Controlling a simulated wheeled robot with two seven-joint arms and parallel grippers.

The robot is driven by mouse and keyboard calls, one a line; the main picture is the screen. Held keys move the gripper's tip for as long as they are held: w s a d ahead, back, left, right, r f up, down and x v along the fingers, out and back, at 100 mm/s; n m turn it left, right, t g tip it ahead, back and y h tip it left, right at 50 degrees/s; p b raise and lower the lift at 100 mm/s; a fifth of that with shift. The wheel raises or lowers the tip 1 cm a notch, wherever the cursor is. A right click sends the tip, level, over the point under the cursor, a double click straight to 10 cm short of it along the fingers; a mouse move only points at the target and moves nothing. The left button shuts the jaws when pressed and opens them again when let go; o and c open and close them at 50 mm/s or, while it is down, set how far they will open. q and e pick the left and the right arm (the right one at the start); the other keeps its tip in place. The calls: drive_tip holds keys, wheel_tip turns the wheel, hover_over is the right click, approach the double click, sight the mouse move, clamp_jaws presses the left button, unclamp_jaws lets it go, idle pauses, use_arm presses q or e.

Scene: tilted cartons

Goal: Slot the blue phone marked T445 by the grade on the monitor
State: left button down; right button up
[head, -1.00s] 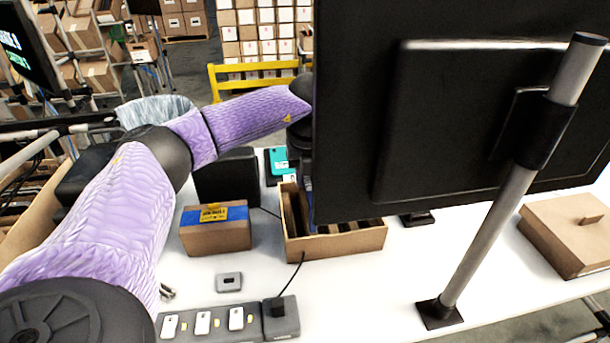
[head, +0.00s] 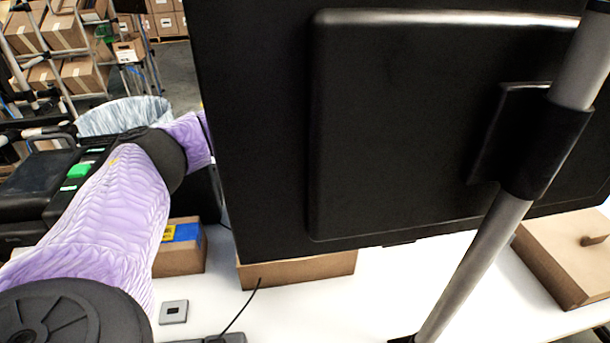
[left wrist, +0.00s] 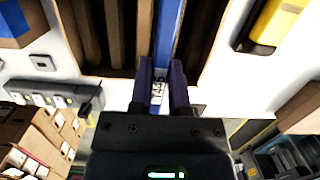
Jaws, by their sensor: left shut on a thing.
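My left gripper (left wrist: 163,78) is shut on the blue phone (left wrist: 167,40) in the left wrist view. A white label reading T445 (left wrist: 157,92) shows between the fingers. The phone extends from the fingers in line with the brown dividers of the slotted carton (left wrist: 118,35); I cannot tell how deep it sits. In the head view only the front wall of that carton (head: 300,271) shows below the large black monitor (head: 420,130), seen from its back. The monitor hides my left gripper and the phone there. The right gripper is in neither view.
A small carton with blue and yellow tape (head: 180,257) stands left of the slotted carton. A small grey square piece (head: 174,312) lies in front. A grey pole (head: 500,220) stands right of centre, with a lidded brown box (head: 565,255) beyond.

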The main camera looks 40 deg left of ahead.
use_arm(q)
drive_tip(key=shift+f+b, duration=0.55)
drive_tip(key=shift+f, duration=0.65)
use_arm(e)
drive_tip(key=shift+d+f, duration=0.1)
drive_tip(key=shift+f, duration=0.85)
use_arm(q)
drive_tip(key=shift+f+b, duration=0.85)
drive_tip(key=shift+f, duration=0.05)
wheel_tip(320, 180, down, 2)
drive_tip(key=shift+f+b, duration=0.2)
drive_tip(key=shift+b, duration=0.55)
drive_tip(key=shift+f+b, duration=0.75)
drive_tip(key=shift+f, duration=0.7)
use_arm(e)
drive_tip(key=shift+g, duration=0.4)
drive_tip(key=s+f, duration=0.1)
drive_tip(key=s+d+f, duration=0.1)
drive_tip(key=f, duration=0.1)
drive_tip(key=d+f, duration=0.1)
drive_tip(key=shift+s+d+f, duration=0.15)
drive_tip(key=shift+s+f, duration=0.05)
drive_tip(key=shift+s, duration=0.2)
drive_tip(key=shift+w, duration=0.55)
